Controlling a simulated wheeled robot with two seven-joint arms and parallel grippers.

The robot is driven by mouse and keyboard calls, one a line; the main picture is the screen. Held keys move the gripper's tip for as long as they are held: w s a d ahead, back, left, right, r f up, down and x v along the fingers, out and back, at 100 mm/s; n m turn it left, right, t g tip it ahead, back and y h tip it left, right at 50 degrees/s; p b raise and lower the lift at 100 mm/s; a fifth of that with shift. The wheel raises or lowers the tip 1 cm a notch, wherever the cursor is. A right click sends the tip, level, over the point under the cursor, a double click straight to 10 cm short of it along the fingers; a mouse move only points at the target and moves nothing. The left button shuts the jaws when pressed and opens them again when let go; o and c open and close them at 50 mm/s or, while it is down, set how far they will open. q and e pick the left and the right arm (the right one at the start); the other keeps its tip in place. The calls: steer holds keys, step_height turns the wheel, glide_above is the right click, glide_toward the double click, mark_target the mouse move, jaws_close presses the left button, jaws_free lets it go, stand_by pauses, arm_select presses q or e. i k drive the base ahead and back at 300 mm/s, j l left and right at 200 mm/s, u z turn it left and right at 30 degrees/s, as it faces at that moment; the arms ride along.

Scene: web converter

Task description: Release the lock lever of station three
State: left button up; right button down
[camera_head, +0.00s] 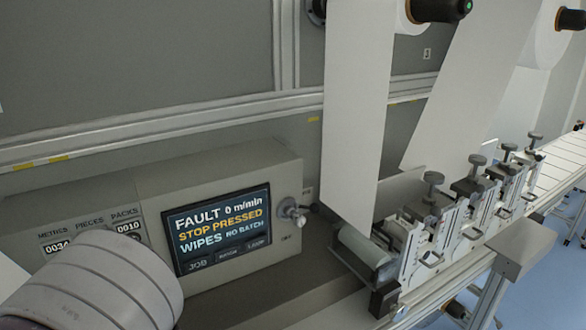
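A row of several similar stations runs along the machine bed from centre right to the far right. Each has a dark knob on top and a small looped handle low on its front. The nearest station (417,245) stands beside a pale roller (362,246). Counting away from me, the third station (504,185) is farther back and small in view. No station numbers are readable, and I cannot tell the state of its lock lever. Neither gripper is in view. A pale ringed cylinder at lower left looks like part of my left arm.
A control panel screen (218,231) reads FAULT, 0 m/min, STOP PRESSED. A small knobbed fitting (292,212) projects from the panel's right side. White web (358,110) hangs above the stations. A grey box on a post (522,246) stands in front of the row. Blue floor shows at right.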

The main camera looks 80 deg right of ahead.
mark_target(512, 171)
steer(key=z, duration=3.9)
